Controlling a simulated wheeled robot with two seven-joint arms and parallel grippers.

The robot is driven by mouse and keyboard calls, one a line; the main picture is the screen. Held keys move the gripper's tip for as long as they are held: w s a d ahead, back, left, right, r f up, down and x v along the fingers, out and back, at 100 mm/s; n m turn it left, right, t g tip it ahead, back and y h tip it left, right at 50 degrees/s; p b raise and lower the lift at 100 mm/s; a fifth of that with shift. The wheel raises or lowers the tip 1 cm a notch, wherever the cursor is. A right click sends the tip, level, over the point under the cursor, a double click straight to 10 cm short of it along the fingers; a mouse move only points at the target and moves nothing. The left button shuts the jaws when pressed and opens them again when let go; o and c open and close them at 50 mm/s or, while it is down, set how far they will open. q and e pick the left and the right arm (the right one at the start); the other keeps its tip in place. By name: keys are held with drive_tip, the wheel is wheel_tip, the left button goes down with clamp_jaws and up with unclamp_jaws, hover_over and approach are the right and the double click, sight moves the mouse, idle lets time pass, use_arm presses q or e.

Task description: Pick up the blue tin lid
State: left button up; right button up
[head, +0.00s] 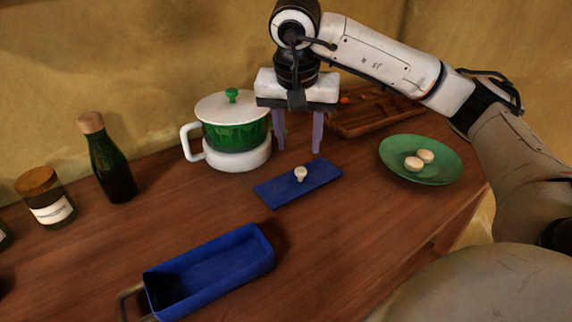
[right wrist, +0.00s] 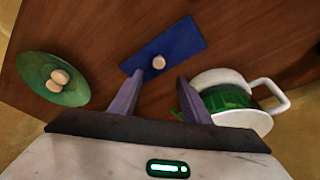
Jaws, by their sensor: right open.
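The blue tin lid (head: 272,190) is a flat blue rectangle with a small pale knob (head: 300,173) and lies on the wooden counter. In the right wrist view the lid (right wrist: 182,42) lies beyond the fingertips, with its knob (right wrist: 158,62) between their lines. My right gripper (head: 298,148) is open and empty, pointing down above the far side of the lid; its two purple fingers also show in the right wrist view (right wrist: 156,92). The open blue tin (head: 225,250) stands at the front of the counter. My left gripper is not in view.
A green and white pot (head: 236,138) with a lid stands left of my right gripper. A green plate (head: 447,165) with two pale round pieces is to the right. A wooden tray (head: 375,120) lies behind. A green bottle (head: 112,165) and a jar (head: 47,200) stand at left.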

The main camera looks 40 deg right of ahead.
sight(301, 169)
drive_tip(key=shift+x, duration=4.45)
drive_tip(key=shift+s, duration=0.15)
clamp_jaws()
